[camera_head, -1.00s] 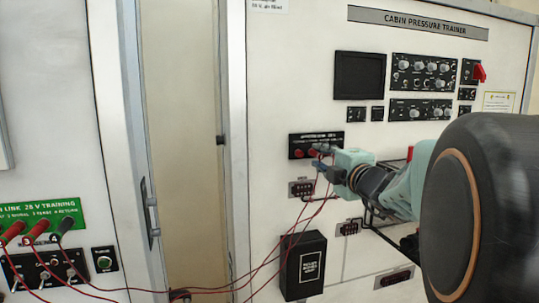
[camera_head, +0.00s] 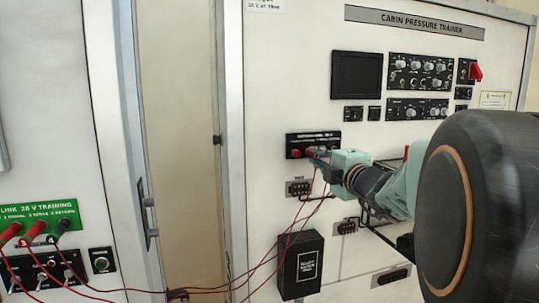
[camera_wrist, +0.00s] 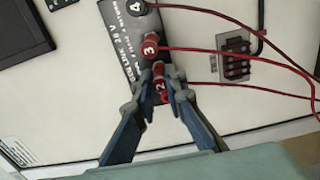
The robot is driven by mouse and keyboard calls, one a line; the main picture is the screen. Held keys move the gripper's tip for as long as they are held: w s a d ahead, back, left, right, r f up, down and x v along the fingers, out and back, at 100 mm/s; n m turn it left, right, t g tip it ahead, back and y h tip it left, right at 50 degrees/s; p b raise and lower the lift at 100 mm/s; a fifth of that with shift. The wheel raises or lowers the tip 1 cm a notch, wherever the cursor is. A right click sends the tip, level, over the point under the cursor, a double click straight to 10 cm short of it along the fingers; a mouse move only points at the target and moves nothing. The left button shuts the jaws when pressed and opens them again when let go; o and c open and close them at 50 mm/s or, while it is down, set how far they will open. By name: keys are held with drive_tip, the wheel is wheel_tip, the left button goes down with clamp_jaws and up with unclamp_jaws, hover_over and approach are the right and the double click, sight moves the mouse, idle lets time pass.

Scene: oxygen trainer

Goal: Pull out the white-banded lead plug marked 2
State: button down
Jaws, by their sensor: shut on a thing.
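The red plug marked 2 (camera_wrist: 161,90) sits between my fingertips in the wrist view, at the black socket strip. My gripper (camera_wrist: 159,80) is shut on it, one blue finger on each side. A thin red lead runs from it to the right. The red plug marked 3 (camera_wrist: 151,47) stands just above it, and the black plug marked 4 (camera_wrist: 136,10) is at the top. In the head view my gripper (camera_head: 319,160) is at the black socket strip (camera_head: 328,139); the fingers partly hide the plugs. I cannot tell whether plug 2 is fully seated.
Red leads hang below the strip, past a small connector block (camera_head: 299,188) and a black box (camera_head: 301,266). Another panel at left has a green label (camera_head: 40,214) with red and black plugs. The wrist view shows a connector block (camera_wrist: 236,66) right of the strip.

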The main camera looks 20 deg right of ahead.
sight(318, 157)
drive_tip(key=shift+s+d+p, duration=0.1)
drive_tip(key=shift+s+p, duration=0.4)
drive_tip(key=shift+s, duration=2.05)
